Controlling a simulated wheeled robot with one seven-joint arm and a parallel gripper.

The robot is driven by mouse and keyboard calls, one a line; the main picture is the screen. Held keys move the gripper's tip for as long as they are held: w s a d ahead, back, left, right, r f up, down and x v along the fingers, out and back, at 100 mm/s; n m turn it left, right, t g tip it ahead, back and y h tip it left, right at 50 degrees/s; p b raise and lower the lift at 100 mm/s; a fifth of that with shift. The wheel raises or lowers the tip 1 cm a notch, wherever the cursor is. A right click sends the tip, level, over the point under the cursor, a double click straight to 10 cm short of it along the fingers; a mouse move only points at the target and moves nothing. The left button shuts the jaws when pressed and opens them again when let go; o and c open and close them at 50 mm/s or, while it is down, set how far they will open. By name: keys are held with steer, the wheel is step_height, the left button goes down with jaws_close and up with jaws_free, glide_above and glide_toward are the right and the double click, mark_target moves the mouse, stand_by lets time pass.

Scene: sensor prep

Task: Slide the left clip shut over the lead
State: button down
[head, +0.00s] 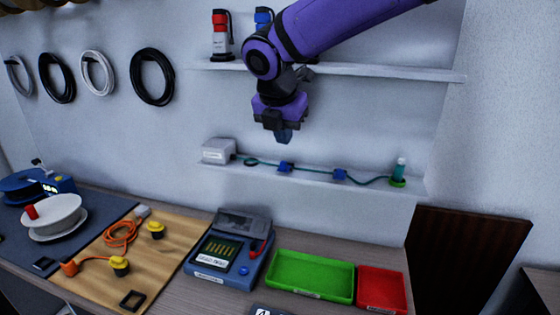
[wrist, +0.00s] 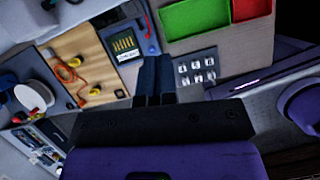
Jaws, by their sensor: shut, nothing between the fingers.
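On the lower wall shelf, a teal lead (head: 313,172) runs from a white box (head: 219,150) at the left to a teal bottle-like sensor (head: 400,169) on a green base at the right. The left clip (head: 286,167), a small blue block, sits at the lead near the shelf's middle. A second blue clip (head: 340,175) sits further right. Whether either clip is open or shut is too small to tell. My gripper (head: 284,138) points down above the left clip, apart from it in the picture. Its dark blue fingers (wrist: 153,76) are together and empty in the wrist view.
An upper shelf (head: 370,72) holds a red-and-white device (head: 221,36) and a blue one (head: 263,20), behind my arm. Below are a blue tester (head: 225,252), a green tray (head: 310,275), a red tray (head: 381,289) and a wooden board (head: 180,233) with orange cable.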

mark_target(284, 165)
steer(key=shift+w+a+f+n, duration=0.15)
steer(key=shift+a+f+n, duration=0.15)
steer(key=shift+a+n, duration=0.35)
steer(key=shift+w+a+f+n, duration=0.1)
steer(key=shift+a+f+n, duration=0.25)
steer(key=shift+a, duration=0.55)
steer(key=w+d+f, duration=0.1)
steer(key=w+f, duration=0.6)
steer(key=f, duration=0.2)
steer(key=shift+w+d, duration=0.3)
steer(key=shift+f, duration=0.1)
